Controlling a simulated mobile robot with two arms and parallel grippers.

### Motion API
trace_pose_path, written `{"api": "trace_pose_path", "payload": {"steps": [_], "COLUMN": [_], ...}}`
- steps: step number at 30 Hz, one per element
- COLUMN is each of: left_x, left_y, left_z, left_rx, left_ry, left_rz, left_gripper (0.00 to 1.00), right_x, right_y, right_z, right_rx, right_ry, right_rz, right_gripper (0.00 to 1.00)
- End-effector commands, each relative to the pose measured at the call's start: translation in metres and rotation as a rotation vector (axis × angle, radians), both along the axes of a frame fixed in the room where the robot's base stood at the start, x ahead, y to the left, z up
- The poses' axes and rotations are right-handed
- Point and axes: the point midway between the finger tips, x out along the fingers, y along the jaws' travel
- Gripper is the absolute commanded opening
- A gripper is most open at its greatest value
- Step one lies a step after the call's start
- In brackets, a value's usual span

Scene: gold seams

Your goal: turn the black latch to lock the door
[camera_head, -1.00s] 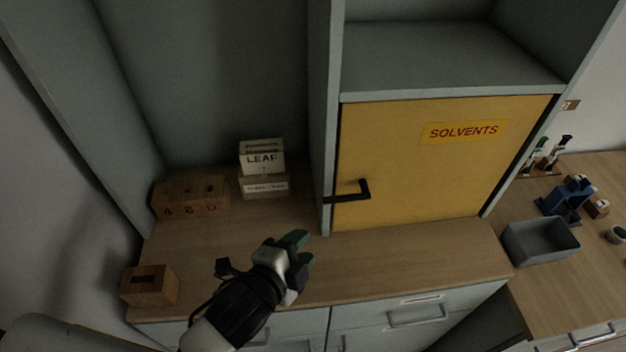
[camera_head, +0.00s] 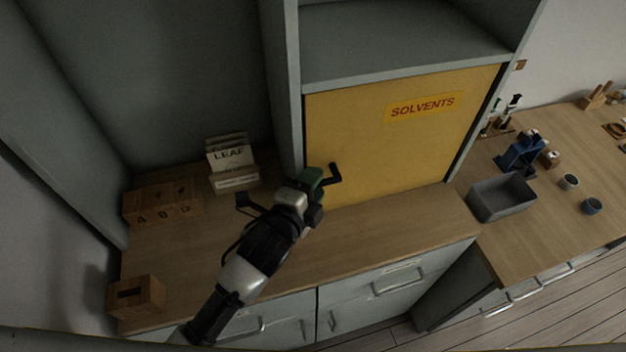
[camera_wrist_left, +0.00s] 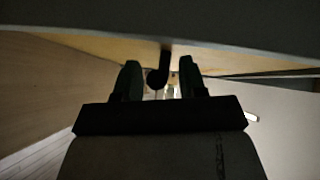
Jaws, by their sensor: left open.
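The yellow door (camera_head: 390,140) labelled SOLVENTS sits flush in its grey cabinet frame. The black latch (camera_head: 334,174) is at the door's lower left; its bent end shows just right of my left gripper (camera_head: 318,187), which hides the rest of it. In the left wrist view the latch (camera_wrist_left: 164,62) reaches down between the two fingertips of my left gripper (camera_wrist_left: 160,82). The fingers are open, one on each side of it, with gaps visible; I cannot tell whether either touches it. My right gripper is not in view.
A grey bin (camera_head: 502,198) and a blue device (camera_head: 521,153) are at right.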

Motion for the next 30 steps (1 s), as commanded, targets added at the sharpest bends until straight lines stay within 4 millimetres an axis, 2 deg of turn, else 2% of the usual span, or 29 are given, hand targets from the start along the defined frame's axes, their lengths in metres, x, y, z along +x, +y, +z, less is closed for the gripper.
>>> {"api": "trace_pose_path", "payload": {"steps": [3,9,17,25,30], "left_x": [0.0024,0.0021,0.0019,0.0017,0.0017], "left_y": [-0.0010,-0.0007,-0.0006,-0.0008,-0.0009], "left_z": [-0.0005,-0.0007,-0.0008,-0.0014,-0.0058], "left_rx": [0.000,0.000,0.001,-0.002,-0.030], "left_ry": [0.000,0.000,0.001,0.001,-0.008], "left_rz": [0.000,0.001,0.001,0.000,0.000], "left_gripper": [0.41,0.40,0.00,0.00,0.00], "right_x": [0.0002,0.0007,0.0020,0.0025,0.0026], "right_y": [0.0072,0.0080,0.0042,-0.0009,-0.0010], "right_z": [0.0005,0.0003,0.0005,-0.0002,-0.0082], "right_rx": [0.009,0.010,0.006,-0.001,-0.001], "right_ry": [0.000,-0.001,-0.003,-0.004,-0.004], "right_rz": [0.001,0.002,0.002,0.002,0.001], "right_gripper": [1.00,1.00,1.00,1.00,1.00]}}
